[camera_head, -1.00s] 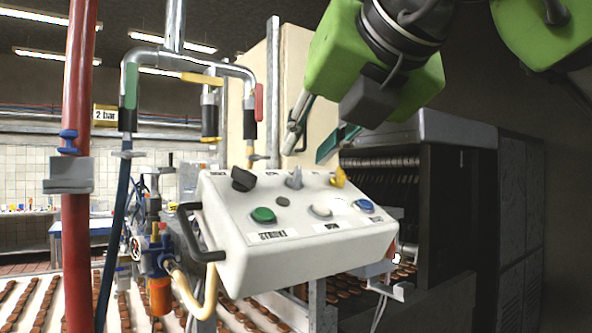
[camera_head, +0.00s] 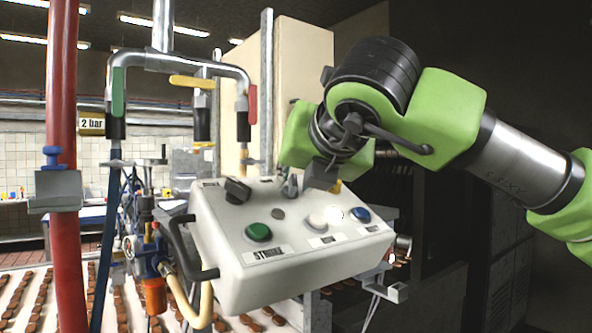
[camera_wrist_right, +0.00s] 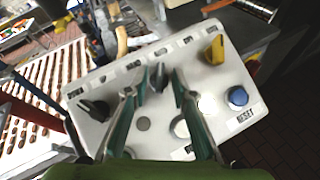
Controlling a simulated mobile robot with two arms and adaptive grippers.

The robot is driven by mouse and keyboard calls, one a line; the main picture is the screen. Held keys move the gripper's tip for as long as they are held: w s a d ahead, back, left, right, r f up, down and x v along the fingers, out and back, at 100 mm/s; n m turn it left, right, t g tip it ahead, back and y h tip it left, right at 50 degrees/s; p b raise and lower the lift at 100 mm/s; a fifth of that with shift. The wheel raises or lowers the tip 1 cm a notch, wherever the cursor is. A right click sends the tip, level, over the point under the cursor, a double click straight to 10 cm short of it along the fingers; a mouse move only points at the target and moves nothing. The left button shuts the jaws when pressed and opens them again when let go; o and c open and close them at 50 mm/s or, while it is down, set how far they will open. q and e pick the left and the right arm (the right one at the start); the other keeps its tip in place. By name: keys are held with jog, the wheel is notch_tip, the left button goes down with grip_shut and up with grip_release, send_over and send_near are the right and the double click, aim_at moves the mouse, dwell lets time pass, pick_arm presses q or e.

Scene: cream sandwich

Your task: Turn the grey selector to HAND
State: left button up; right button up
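The white control box (camera_head: 300,275) faces me, tilted, with a row of selectors along its back. The grey selector (camera_wrist_right: 160,82) is in the middle of that row, and in the head view (camera_head: 290,188) it is partly covered by my right gripper. My right gripper (camera_wrist_right: 159,71) is open, its two teal fingers pointing at the panel with one tip on each side of the grey selector. I cannot tell whether they touch it. The labels by the grey selector are too small to read. My left gripper is not in view.
A black selector (camera_head: 237,190) and a yellow selector (camera_wrist_right: 215,49) flank the grey one. Green (camera_head: 258,232), white (camera_head: 317,218) and blue (camera_head: 360,214) buttons sit in front. A black handle (camera_head: 187,250) and pipes stand left; a dark machine (camera_head: 455,250) stands right.

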jog(key=shift+w+a+f, duration=0.1)
jog(key=shift+w+f, duration=0.1)
jog(key=shift+w, duration=0.15)
grip_shut()
